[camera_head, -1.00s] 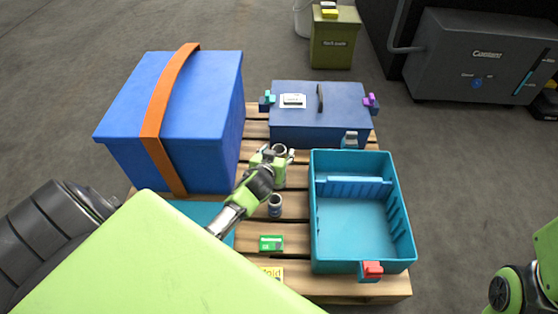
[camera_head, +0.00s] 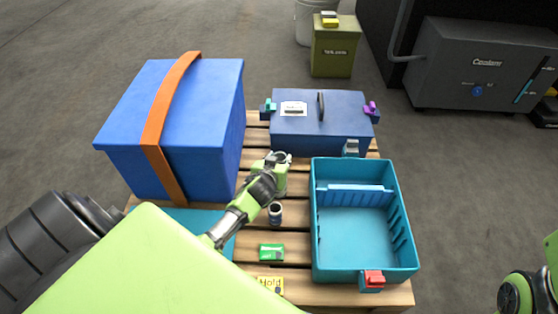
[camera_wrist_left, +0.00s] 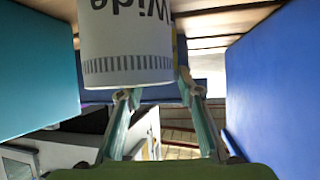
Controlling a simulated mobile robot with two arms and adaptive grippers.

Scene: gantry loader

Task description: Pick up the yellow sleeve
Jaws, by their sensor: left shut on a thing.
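My left gripper (camera_head: 277,160) reaches over the pallet between the blue box and the teal bin. It is shut, with a pale round rim at its fingertips. In the left wrist view, the fingers (camera_wrist_left: 157,92) extend past a white can, and a narrow strip of yellow shows by the right fingertip. I take this strip to be the yellow sleeve (camera_wrist_left: 181,55); most of it is hidden behind the can. My right gripper is out of view; only part of that arm shows at the right edge.
A small can (camera_head: 275,213) stands close in front of the gripper; it looks like the white "Wide" can (camera_wrist_left: 126,45). The strapped blue box (camera_head: 215,125) is left, the teal bin (camera_head: 365,272) right, a dark blue case (camera_head: 300,135) behind. A green box (camera_head: 271,252) lies nearer.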

